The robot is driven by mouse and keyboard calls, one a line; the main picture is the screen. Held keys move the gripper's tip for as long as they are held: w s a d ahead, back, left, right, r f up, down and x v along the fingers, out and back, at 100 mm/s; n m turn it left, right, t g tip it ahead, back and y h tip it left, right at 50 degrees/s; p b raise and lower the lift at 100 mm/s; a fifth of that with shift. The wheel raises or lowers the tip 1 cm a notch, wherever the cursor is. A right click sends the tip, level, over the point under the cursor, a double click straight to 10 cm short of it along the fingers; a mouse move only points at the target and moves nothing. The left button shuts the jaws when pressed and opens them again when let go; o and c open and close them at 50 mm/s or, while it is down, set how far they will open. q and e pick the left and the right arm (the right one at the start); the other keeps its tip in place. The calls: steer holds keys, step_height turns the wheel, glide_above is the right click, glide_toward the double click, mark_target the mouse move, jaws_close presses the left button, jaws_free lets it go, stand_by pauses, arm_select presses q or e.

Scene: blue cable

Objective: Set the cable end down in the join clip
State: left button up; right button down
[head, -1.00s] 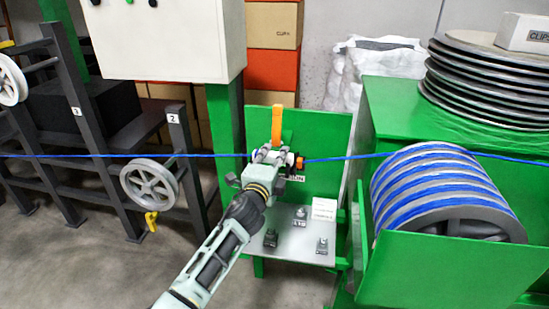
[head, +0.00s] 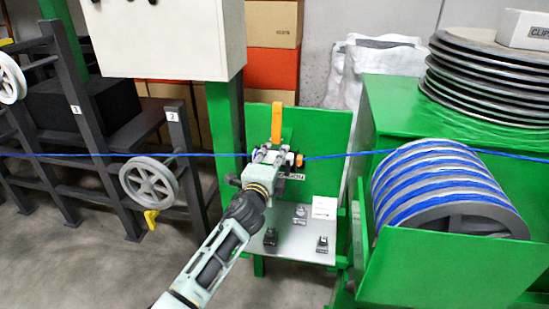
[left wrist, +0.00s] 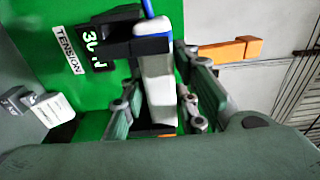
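My left gripper (head: 266,156) is at the small clamp device in front of the green back panel (head: 325,130), level with the blue cable (head: 90,155). The cable runs in from the left to the gripper, and a stretch right of it reaches the striped drum. In the left wrist view, the fingers (left wrist: 165,95) stand apart on both sides of a white block (left wrist: 156,75) with a blue end; I cannot tell whether they press on it. The blue cable (left wrist: 148,8) meets its top. Two small dark clips (head: 270,237) (head: 322,244) sit on the grey plate. My right gripper is not in view.
An orange lever (head: 277,125) stands upright above the gripper. A "TENSION" label (left wrist: 68,50) and a lit display (left wrist: 95,47) are on the green panel. The cable drum (head: 445,185) is at right, a spoked wheel (head: 149,183) at left. The grey plate (head: 290,255) has clear patches.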

arm_select(q)
steer(key=shift+o, duration=1.4)
steer(key=shift+s+a, duration=0.1)
